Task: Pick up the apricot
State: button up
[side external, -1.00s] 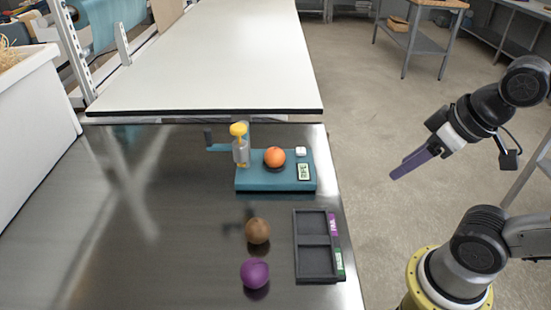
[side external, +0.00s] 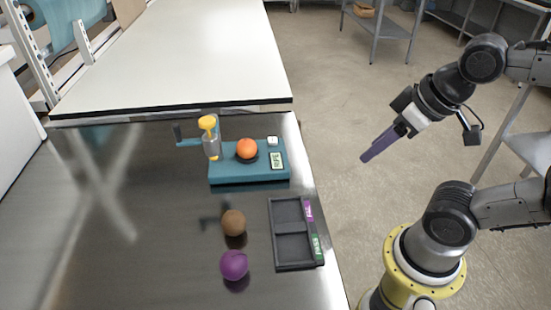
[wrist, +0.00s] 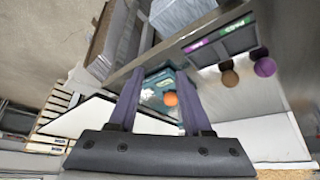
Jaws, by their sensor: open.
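The apricot (side external: 247,148) is a round orange fruit resting on the teal tester platform (side external: 226,177), beside its post with a yellow top. In the wrist view the apricot (wrist: 170,99) shows between the two fingers, some way beyond them. My gripper (side external: 364,160) has purple fingers and is in the air to the right of the bench, well apart from the apricot. In the wrist view my gripper (wrist: 160,75) is open, with nothing between its fingertips.
A brown fruit (side external: 233,222) and a purple fruit (side external: 234,265) lie on the metal bench (side external: 130,250), left of a dark two-compartment tray (side external: 274,234) with purple and green labels. A raised white tabletop (side external: 180,55) stands behind the tester. The bench's left part is clear.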

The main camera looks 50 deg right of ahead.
jog(key=o, duration=0.8)
jog(key=shift+c, duration=0.2)
